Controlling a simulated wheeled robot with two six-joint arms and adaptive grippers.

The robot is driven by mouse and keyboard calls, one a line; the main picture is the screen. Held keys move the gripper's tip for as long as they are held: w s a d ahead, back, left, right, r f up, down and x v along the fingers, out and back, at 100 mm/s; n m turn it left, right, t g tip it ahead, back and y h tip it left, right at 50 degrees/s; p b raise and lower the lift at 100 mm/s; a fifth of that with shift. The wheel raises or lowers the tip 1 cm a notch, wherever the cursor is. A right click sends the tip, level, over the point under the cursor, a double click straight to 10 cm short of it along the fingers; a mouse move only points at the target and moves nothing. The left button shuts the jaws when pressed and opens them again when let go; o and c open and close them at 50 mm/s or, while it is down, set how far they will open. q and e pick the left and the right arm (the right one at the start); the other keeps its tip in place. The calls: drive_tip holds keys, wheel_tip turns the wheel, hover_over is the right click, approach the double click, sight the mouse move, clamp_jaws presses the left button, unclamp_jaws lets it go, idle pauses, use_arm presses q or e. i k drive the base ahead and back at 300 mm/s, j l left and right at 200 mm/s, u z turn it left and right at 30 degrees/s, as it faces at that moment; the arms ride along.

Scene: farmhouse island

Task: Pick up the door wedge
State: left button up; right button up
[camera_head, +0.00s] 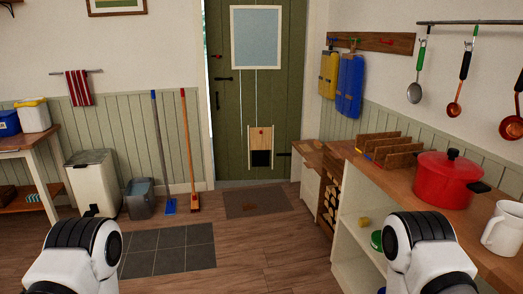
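I cannot make out the door wedge for certain. Only links of my two arms show at the bottom left and bottom right. Neither gripper is in view.
A counter with a red pot (447,180) and a white mug (503,228) runs along the right. The cream bin (92,180), a grey bucket (139,198) and two brooms stand at the left wall. The wooden floor (265,250) between is clear.

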sight(246, 207)
drive_tip(key=i, duration=3.25)
drive_tip(key=i+l+u, duration=0.2)
drive_tip(key=i, duration=0.35)
drive_tip(key=i+l+u, duration=0.25)
drive_tip(key=i, duration=0.25)
drive_tip(key=i+l+u, duration=0.2)
drive_tip(key=i, duration=0.3)
drive_tip(key=i+l+u, duration=0.2)
drive_tip(key=i+l, duration=0.2)
drive_tip(key=i, duration=0.1)
